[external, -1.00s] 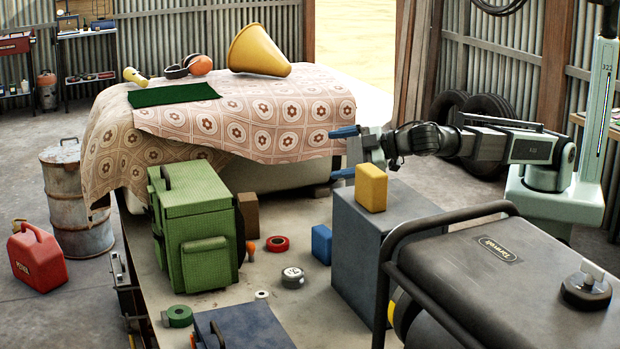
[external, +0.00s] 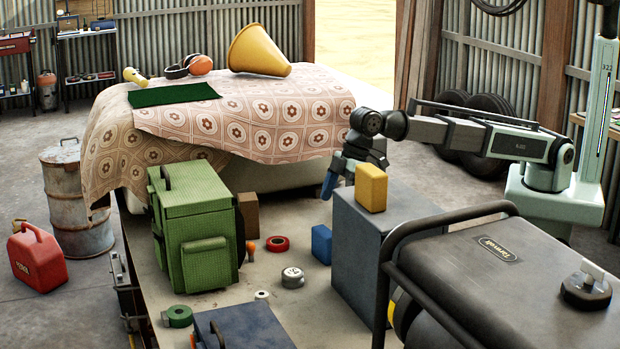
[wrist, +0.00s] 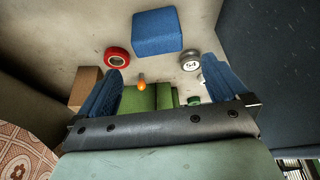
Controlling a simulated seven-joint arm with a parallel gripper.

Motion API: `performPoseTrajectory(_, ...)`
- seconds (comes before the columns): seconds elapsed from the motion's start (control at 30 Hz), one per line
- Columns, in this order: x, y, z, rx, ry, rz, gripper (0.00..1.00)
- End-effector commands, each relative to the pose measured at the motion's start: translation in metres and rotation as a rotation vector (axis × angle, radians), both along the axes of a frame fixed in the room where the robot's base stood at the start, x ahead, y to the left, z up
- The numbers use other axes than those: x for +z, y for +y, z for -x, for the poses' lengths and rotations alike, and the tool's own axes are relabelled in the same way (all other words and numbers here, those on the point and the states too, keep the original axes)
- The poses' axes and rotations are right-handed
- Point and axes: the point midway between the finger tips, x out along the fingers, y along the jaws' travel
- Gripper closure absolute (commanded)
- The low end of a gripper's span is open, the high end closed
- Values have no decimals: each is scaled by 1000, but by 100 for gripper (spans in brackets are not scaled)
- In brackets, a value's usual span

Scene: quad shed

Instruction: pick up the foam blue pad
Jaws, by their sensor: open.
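The foam blue pad (external: 321,244) is a small blue block standing on the grey bench top, just left of the large blue-grey box. In the wrist view the blue pad (wrist: 157,33) lies ahead of the fingers, near the top middle. My gripper (external: 328,186) points down, above and slightly behind the pad, beside the blue-grey box. Its two blue fingers also show in the wrist view (wrist: 160,85), spread apart with nothing between them. My gripper is open and not touching the pad.
The blue-grey box (external: 385,250) with a yellow block (external: 371,188) on it stands right of the pad. The cloth-covered surface (external: 240,120) is behind.

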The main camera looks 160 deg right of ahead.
Motion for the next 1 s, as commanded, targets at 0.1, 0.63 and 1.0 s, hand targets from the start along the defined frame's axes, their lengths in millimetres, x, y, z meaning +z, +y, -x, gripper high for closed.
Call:
performPoseTrajectory(0.1,-15,-4,-5,0,1,-1,0)
performPoseTrajectory(0.63,-74,-19,-23,-1,0,3,0)
performPoseTrajectory(1.0,-101,-24,-26,-1,1,1,0)
